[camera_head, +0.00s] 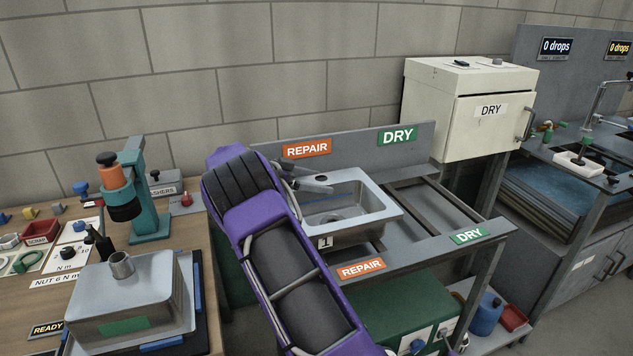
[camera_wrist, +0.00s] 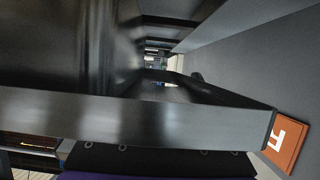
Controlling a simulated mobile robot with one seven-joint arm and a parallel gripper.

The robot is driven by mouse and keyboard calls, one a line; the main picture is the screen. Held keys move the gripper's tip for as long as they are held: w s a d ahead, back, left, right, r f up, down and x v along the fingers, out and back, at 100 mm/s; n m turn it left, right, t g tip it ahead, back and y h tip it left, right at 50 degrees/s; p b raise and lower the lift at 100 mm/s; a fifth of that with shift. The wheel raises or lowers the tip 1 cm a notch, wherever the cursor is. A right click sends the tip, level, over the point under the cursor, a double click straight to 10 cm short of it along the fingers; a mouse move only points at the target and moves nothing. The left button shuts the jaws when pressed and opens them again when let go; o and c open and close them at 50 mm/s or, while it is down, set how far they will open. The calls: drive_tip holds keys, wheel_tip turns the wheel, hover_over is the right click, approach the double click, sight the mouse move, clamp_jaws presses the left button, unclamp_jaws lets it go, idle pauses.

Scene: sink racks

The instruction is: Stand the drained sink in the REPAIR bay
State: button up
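A steel sink (camera_head: 383,217) with a tag "1" is at the left part of the grey rack (camera_head: 420,246), in line with the orange REPAIR signs (camera_head: 307,148). Its basin faces up and looks level. I cannot tell whether it rests fully on the rails. My gripper (camera_head: 312,185) is at the sink's left rim, mostly hidden behind my purple arm. In the wrist view, blurred metal fills the left, and an orange sign (camera_wrist: 288,143) shows at the right. Whether the fingers are closed on the rim is not clear.
The DRY side (camera_head: 432,207) of the rack has bare rails. A white DRY cabinet (camera_head: 430,105) stands behind right. Another sink (camera_head: 125,290) lies upside down on the left bench, near a teal press (camera_head: 150,205). A green box (camera_head: 400,310) sits below the rack.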

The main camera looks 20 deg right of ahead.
drive_tip(key=shift+r, duration=0.15)
drive_tip(key=v, duration=1.2)
